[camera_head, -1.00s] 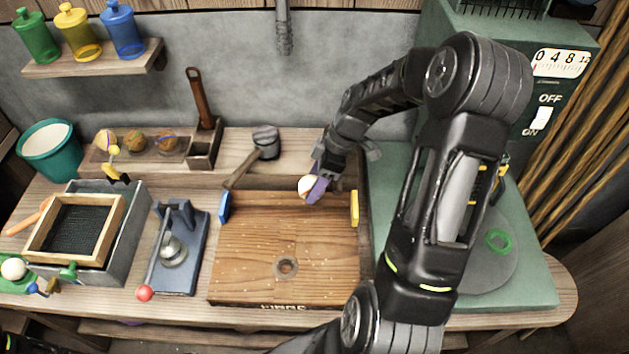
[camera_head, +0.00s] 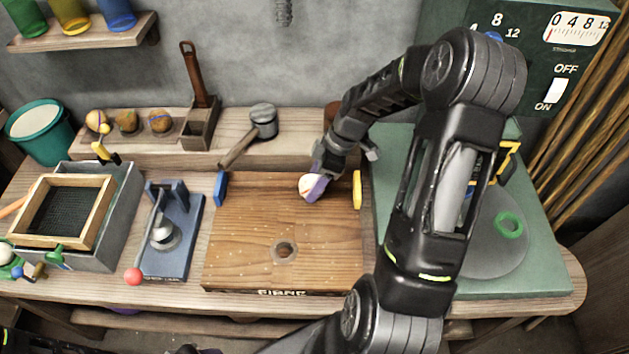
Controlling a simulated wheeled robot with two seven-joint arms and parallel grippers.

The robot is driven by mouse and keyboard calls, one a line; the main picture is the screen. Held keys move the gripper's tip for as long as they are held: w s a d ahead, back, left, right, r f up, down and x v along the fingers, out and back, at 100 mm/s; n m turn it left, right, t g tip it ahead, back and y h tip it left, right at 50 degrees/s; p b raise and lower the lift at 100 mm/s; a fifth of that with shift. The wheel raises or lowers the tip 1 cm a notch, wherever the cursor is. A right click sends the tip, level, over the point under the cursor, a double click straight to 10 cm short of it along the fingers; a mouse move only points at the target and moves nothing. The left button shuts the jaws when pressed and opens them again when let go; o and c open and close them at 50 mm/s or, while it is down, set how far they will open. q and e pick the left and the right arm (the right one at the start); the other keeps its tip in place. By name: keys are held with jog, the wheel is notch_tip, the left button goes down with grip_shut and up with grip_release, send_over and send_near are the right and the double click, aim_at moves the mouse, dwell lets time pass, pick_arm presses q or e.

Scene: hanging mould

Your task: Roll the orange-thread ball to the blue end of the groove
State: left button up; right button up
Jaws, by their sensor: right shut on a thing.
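A pale ball with an orange tint (camera_head: 307,183) is held between the purple-tipped fingers of my right gripper (camera_head: 313,187). Its thread is hard to make out. The gripper is shut on it at the back of the wooden board (camera_head: 240,240), in line with the blue end piece (camera_head: 220,188) and yellow end piece (camera_head: 357,190). The ball is nearer the yellow end. I cannot tell whether it touches the wood; the groove itself does not show clearly. My left gripper is not in view.
A rack behind (camera_head: 147,146) holds several balls and a brown-handled tool. A mallet (camera_head: 262,122) lies behind the board. A blue press with a red knob (camera_head: 134,276) stands left of it. My right arm covers part of the green machine (camera_head: 545,275). The board's front is clear.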

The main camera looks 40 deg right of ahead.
jog(key=shift+f+b, duration=0.15)
jog(key=shift+b, duration=0.2)
dwell(0.4)
jog(key=o, duration=1.7)
jog(key=shift+b+v, duration=0.4)
jog(key=shift+v, duration=3.5)
